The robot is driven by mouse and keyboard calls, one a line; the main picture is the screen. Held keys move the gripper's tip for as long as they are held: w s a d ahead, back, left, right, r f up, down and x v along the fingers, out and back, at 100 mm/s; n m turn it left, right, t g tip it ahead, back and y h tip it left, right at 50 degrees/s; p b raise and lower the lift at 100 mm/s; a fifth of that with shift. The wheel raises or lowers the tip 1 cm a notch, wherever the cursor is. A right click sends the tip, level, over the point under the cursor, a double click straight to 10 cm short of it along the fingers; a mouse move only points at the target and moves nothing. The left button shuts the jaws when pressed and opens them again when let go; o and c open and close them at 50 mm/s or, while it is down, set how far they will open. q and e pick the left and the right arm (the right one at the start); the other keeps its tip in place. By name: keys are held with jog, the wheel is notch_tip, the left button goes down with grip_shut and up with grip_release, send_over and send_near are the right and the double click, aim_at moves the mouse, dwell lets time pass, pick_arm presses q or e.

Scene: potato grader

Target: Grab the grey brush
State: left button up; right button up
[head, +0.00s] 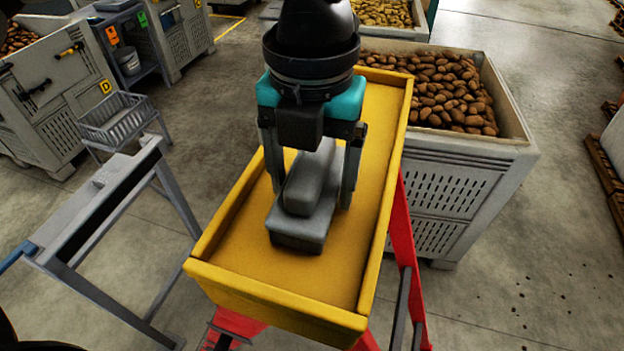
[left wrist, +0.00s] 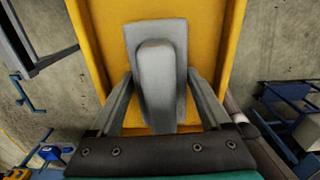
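The grey brush (head: 298,228) lies in the yellow tray (head: 230,243), a block with a raised, rounded grip on top. My left gripper (head: 312,195) is above it, pointing down, with its fingers apart on either side of the brush. In the left wrist view the brush (left wrist: 158,85) lies between the fingertips (left wrist: 160,78), its far end reaching past them. A small gap shows at the right finger in the head view; I cannot tell whether the left finger touches. My right gripper is not in view.
The tray has raised yellow walls and stands on a red frame (head: 402,240). A grey crate of potatoes (head: 440,190) stands close on its right. A grey metal stand (head: 95,215) with a wire basket (head: 125,122) is to the left. The tray floor is otherwise clear.

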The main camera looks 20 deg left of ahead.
pick_arm(q)
jog(key=c, duration=1)
jog(key=shift+c, duration=0.6)
jog(key=shift+r, duration=0.1)
